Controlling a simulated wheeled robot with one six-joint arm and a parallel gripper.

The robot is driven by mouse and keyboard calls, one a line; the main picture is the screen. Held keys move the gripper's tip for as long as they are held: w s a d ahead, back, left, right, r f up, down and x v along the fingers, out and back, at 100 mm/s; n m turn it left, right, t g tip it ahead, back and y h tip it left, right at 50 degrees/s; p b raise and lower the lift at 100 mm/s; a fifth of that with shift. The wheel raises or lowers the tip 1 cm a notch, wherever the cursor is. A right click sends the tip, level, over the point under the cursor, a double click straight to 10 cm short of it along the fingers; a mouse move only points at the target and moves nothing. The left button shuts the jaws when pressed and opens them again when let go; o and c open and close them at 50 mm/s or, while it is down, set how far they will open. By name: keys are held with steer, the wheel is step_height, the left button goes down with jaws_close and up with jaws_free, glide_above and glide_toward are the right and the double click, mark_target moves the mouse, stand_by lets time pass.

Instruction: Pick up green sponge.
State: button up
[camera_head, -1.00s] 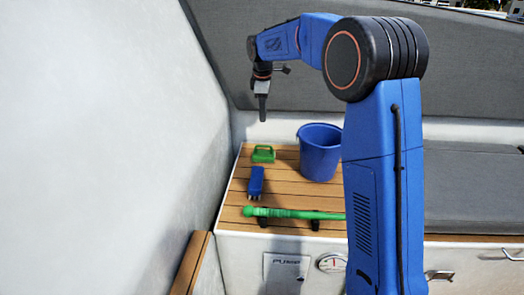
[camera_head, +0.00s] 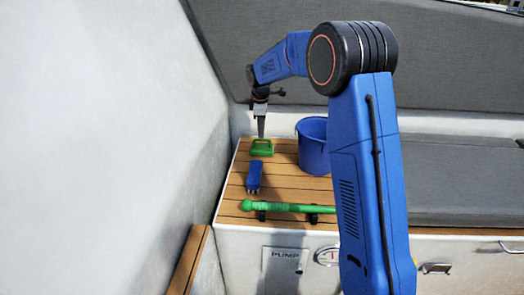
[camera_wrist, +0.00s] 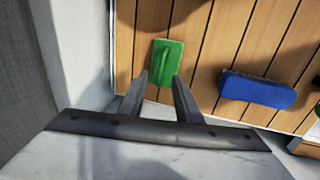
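The green sponge (camera_head: 262,148) lies on the slatted wooden top near its far left end; a raised handle-like part shows on it. In the wrist view the green sponge (camera_wrist: 167,58) lies just beyond and between the fingertips. My gripper (camera_head: 261,136) points down over it, and its tips overlap the sponge's top edge in the head view. In the wrist view my gripper (camera_wrist: 161,76) is open with nothing held between its two fingers. I cannot tell whether the fingertips touch the sponge.
A blue brush-like block (camera_head: 254,177) lies nearer than the sponge, also in the wrist view (camera_wrist: 257,90). A blue bucket (camera_head: 314,150) stands to the right. A green rod (camera_head: 285,207) lies along the front edge. A pale wall (camera_head: 110,140) rises at the left.

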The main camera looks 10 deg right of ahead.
mark_target(262, 140)
steer(key=shift+w+d+f, duration=0.1)
steer(key=shift+w+f, duration=0.1)
steer(key=shift+f, duration=1.1)
steer(key=shift+w+d+f, duration=0.1)
steer(key=shift+w+f, duration=0.05)
steer(key=shift+f, duration=1.15)
jaws_close()
